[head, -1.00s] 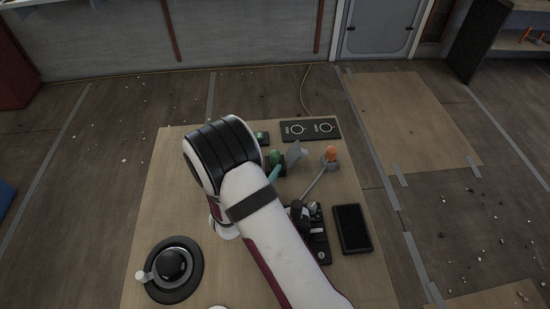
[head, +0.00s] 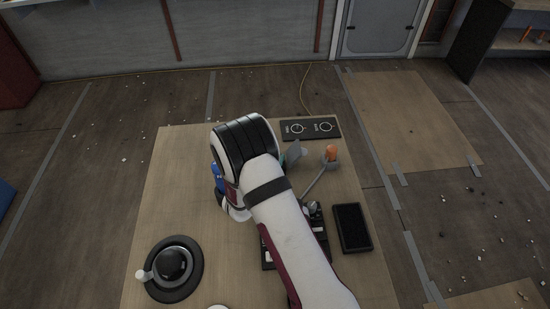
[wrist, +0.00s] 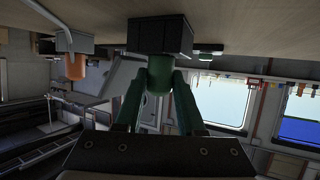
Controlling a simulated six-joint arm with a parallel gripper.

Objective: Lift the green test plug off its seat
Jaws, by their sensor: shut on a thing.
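The green test plug (wrist: 159,78) shows in the wrist view, which is upside down with the table top along the upper edge. The plug meets its dark block seat (wrist: 160,37), and I see no gap between them. My gripper (wrist: 159,86) is shut on the plug, with one green finger on each side of it. In the head view my arm hides the plug, the seat and most of the gripper.
An orange plug (head: 332,153) stands in a grey holder to the right. A black plate with two ring marks (head: 311,129) lies at the back edge. A dark tray (head: 352,228) lies right, and a round black base with a knob (head: 172,266) stands front left.

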